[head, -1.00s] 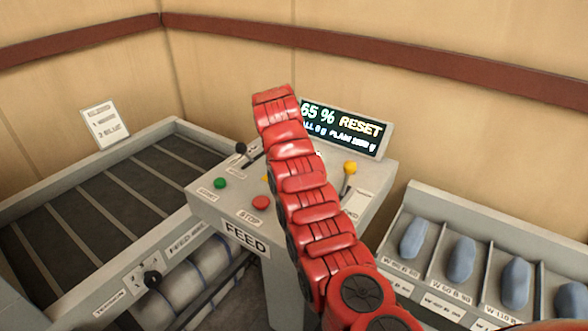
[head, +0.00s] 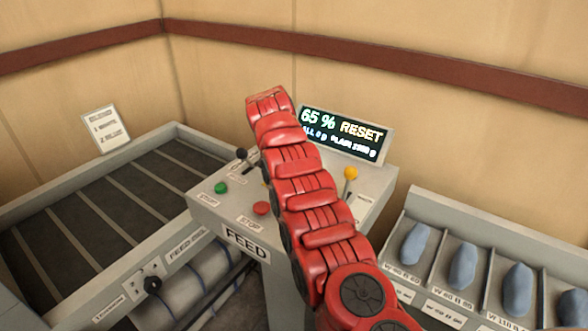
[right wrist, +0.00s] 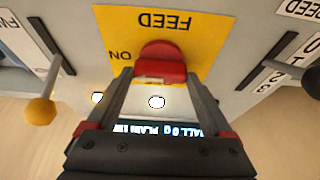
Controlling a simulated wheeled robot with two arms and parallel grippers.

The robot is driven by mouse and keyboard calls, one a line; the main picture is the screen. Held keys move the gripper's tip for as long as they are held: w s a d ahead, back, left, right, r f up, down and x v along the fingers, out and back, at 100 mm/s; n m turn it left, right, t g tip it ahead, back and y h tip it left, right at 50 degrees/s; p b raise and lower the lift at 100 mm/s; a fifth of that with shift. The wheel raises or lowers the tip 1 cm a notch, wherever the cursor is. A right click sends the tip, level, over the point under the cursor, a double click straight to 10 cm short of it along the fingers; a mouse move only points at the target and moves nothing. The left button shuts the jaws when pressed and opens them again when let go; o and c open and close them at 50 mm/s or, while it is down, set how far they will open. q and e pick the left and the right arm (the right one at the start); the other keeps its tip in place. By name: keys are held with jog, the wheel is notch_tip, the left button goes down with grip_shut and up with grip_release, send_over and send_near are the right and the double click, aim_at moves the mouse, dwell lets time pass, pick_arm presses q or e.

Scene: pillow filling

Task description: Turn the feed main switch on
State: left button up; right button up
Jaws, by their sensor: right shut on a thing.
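The feed main switch (right wrist: 163,56) is a red lever on a yellow plate (right wrist: 205,24) marked FEED and ON, seen upside down in the right wrist view. My right gripper (right wrist: 160,80) has its two dark fingers on either side of the red lever and is shut on it. The lever's exact position is hard to tell because the fingers cover its lower part. In the head view my red right arm reaches over the FEED console (head: 222,208) and hides the switch and the gripper. My left gripper is not in view.
The console carries a green button (head: 221,187), a red stop button (head: 261,208), a black-knobbed lever (head: 241,154) and a yellow-knobbed lever (head: 350,173). A display (head: 345,133) reads 65 % RESET. A rack of blue pieces (head: 462,266) stands right, a slatted conveyor (head: 110,200) left.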

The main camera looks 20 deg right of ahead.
jog(key=o, duration=1.1)
jog(key=shift+o, duration=0.2)
jog(key=p+v, duration=0.3)
jog(key=v, duration=1.4)
jog(key=shift+r, duration=0.2)
